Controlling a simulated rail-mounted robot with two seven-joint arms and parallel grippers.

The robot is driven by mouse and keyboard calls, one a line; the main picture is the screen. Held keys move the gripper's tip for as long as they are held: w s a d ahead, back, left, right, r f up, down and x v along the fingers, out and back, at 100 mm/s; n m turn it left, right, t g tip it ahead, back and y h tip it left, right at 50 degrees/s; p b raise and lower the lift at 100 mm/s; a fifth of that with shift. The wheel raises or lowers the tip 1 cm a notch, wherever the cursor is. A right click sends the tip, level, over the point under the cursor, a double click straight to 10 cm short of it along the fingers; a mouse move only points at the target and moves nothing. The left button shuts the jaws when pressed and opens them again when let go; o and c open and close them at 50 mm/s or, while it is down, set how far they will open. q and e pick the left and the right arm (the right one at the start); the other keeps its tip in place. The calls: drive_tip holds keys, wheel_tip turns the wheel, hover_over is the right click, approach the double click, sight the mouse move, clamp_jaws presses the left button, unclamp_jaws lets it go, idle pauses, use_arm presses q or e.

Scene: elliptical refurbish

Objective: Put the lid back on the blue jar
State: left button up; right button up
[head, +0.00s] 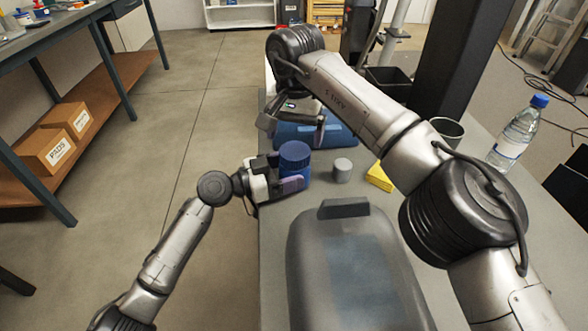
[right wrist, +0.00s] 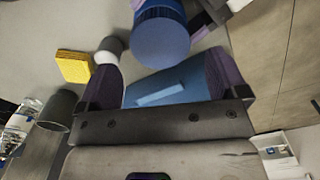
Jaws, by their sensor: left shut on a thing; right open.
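The blue jar (head: 294,172) stands upright near the left edge of the grey table. My left gripper (head: 281,184) is shut on its side. A round, darker blue top with a ribbed side, which looks like the lid (head: 294,151), is over the jar; I cannot tell whether it is fully seated. The right wrist view shows this round top (right wrist: 160,40) just beyond my right fingers. My right gripper (head: 296,129) is open and empty, behind the jar and above a blue case; its spread fingers (right wrist: 165,82) also show in the right wrist view.
The blue case (head: 338,135) with a handle lies behind the jar. A small grey-white cylinder (head: 342,171), a yellow sponge (head: 379,177), a dark cup (head: 447,131) and a water bottle (head: 517,133) stand to the right. My right arm crosses above the table. Floor lies left of the table.

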sight(295, 150)
drive_tip(key=shift+f, duration=2.5)
